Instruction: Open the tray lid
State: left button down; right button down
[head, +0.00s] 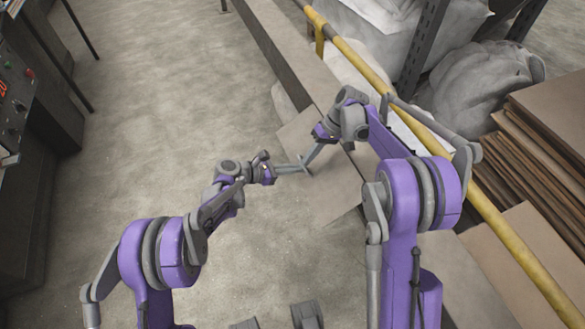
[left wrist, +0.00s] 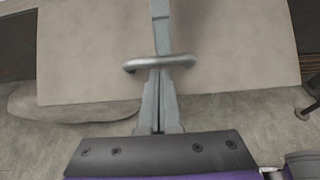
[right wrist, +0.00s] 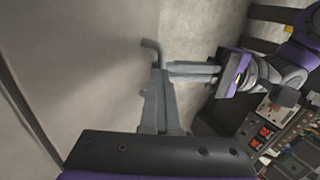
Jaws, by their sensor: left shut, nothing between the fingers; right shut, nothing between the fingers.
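The tray lid appears as a flat beige-grey panel (head: 333,190) in the middle of the head view; it fills the upper left wrist view (left wrist: 85,50). A grey metal bar handle (left wrist: 133,66) is on it; one bent end shows in the right wrist view (right wrist: 150,46). My left gripper (left wrist: 159,72) is shut and empty, its tips at the handle. My right gripper (right wrist: 158,75) is shut and empty, its tips at the handle from the other side. The tips of both nearly meet. I cannot tell whether they touch the handle or reach under it. Whether the lid is raised is unclear.
A yellow rail (head: 440,128) runs along the right, with grey sacks (head: 475,85) and stacked brown boards (head: 545,165) beyond it. A control panel (head: 25,95) stands at the far left. The concrete floor (head: 150,130) left of my arms is clear.

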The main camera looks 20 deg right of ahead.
pick_arm(q)
jog(key=shift+r, duration=0.1)
jog(key=shift+r+y, duration=0.3)
jog(key=shift+r, duration=0.6)
pick_arm(e)
jog(key=c, duration=1.6)
grip_release()
jog(key=shift+f, duration=0.1)
